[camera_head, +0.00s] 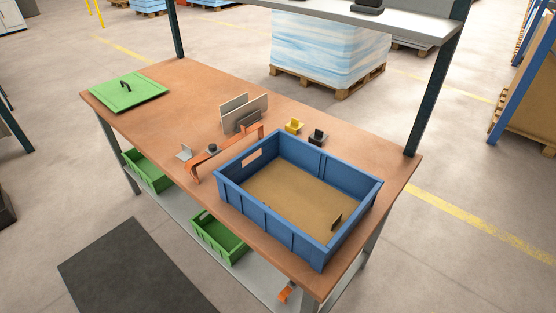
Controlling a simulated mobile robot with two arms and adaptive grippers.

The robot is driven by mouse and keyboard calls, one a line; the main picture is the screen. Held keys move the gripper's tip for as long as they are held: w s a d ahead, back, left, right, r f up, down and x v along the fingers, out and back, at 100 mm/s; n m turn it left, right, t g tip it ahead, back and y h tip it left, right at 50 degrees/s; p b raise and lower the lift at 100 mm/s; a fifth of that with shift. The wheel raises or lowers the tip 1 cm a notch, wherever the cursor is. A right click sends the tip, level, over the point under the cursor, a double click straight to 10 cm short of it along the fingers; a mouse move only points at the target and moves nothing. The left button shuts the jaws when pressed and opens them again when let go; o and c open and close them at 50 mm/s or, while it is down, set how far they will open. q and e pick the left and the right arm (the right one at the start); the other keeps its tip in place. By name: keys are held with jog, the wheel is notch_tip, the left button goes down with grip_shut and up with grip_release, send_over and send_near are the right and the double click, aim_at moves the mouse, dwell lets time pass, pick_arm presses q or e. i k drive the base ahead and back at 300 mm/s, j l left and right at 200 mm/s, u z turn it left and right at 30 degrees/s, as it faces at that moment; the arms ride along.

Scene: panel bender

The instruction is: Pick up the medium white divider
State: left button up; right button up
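Pale, upright divider-like plates stand close together near the middle of the wooden table (180,90). A whiter plate (233,103) is at the back left, and a larger grey-white plate (256,108) overlaps it in front. A smaller pale piece (185,152) lies farther left, near the front edge. I cannot tell for certain which one is the medium white divider. The lower parts of the rear plates are partly hidden. Neither of my grippers is in view.
A blue crate (273,222) holding a small dark piece (336,221) stands on the right. A shelf (400,22) overhangs the back.

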aim_at(229, 120)
jog(key=i+j, duration=0.1)
jog(key=j, duration=0.35)
jog(key=i+j, duration=0.1)
jog(key=j, duration=0.85)
jog(key=i+j, duration=0.15)
jog(key=j, duration=0.35)
jog(key=l+z, duration=0.05)
